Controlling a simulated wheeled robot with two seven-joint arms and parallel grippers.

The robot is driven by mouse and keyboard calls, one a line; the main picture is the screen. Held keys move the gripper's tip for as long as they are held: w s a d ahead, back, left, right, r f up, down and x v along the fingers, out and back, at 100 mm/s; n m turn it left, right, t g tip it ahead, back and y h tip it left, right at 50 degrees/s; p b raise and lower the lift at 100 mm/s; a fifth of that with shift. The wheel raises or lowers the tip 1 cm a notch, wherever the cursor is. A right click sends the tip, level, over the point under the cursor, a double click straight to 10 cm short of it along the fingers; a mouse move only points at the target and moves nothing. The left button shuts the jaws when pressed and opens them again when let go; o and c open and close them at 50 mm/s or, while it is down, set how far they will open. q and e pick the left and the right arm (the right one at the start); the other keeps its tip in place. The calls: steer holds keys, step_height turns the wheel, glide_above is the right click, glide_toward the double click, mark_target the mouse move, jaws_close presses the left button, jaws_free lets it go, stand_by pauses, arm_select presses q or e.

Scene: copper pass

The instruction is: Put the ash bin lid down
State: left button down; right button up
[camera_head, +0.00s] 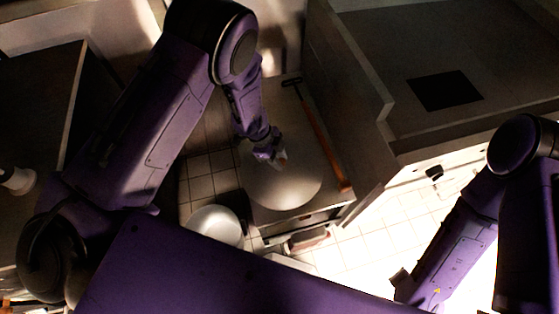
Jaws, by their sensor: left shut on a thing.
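The ash bin lid (290,188) is a pale grey round disc in the middle of the head view. My left gripper (274,157) reaches down from above and is shut on the lid near its upper middle. The lid overlaps a low grey surface; I cannot tell whether it touches it or hangs just above. A pale round vessel (214,224) stands below and left of the lid, partly hidden by my arm; I cannot tell whether it is the ash bin. My right arm comes in at the right, with its gripper out of sight.
A long tool with an orange-brown handle (318,136) lies right of the lid. A grey upright panel (345,95) and a counter with a dark square (445,91) stand at the right. A dark counter (35,110) is at the left. Tiled floor (385,232) shows at lower right.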

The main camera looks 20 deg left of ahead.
arm_select(q)
step_height(320, 180, down, 3)
steer(key=shift+s, duration=0.15)
steer(key=shift+w+f, duration=0.25)
steer(key=c, duration=0.8)
jaws_free()
steer(key=shift+s, duration=0.15)
arm_select(e)
steer(key=shift+s+r, duration=0.15)
steer(key=shift+s, duration=0.2)
arm_select(q)
steer(key=shift+r, duration=0.1)
